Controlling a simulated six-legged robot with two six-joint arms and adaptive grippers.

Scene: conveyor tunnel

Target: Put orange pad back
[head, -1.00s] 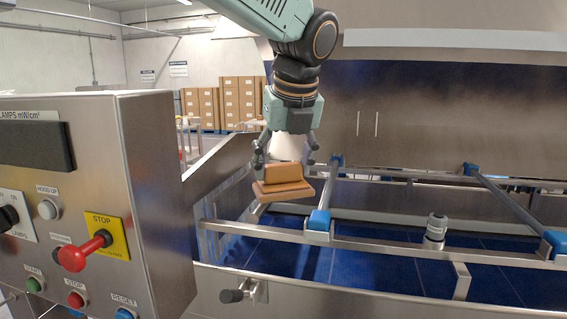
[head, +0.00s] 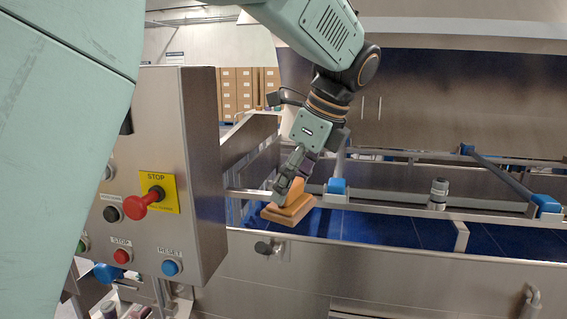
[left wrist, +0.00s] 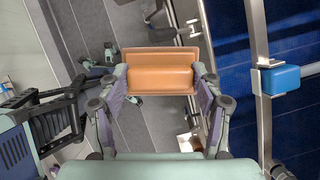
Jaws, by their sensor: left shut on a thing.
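The orange pad (head: 288,212) has a flat base and a raised grip block. My left gripper (head: 290,182) is shut on the block and holds the pad in the air, in front of the conveyor's near rail in the head view. In the left wrist view the orange pad (left wrist: 160,78) sits between the two fingers of my left gripper (left wrist: 158,85), with grey floor far below it. The pad's underside is hidden.
A steel control box (head: 205,170) with a red stop knob (head: 145,203) stands left of the pad. The blue conveyor belt (head: 385,228) with steel rails and blue clamps (head: 337,186) lies to the right. A black-knobbed latch (head: 265,248) sits just below the pad in the picture.

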